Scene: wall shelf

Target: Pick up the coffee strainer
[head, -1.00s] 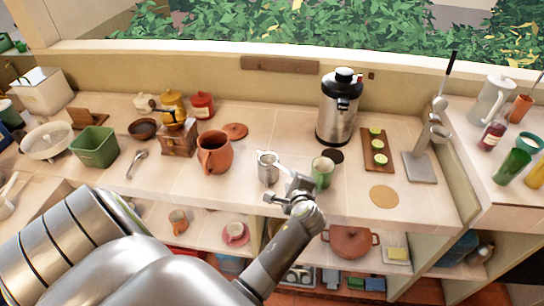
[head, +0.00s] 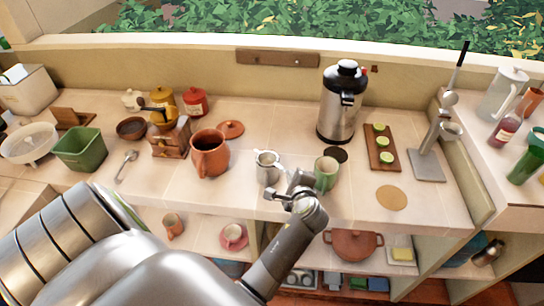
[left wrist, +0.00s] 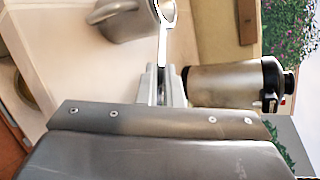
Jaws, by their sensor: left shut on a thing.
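The coffee strainer is a pale metal piece at the top of a small metal cup (head: 268,173) on the counter, and its bowl is hard to make out in the head view. In the left wrist view the strainer's handle (left wrist: 164,42) runs up from between my fingers, beside the grey cup (left wrist: 122,22). My left gripper (head: 296,184), also in the left wrist view (left wrist: 161,82), is shut on this handle, just right of the metal cup. I cannot tell whether the strainer still touches the cup. My right gripper is not in view.
A green mug (head: 326,174) stands close to the right of my left gripper. A brown jug (head: 209,156) stands to the left. A steel dispenser (head: 338,110) and a board with lime slices (head: 381,148) are behind to the right. The counter's front edge lies below my gripper.

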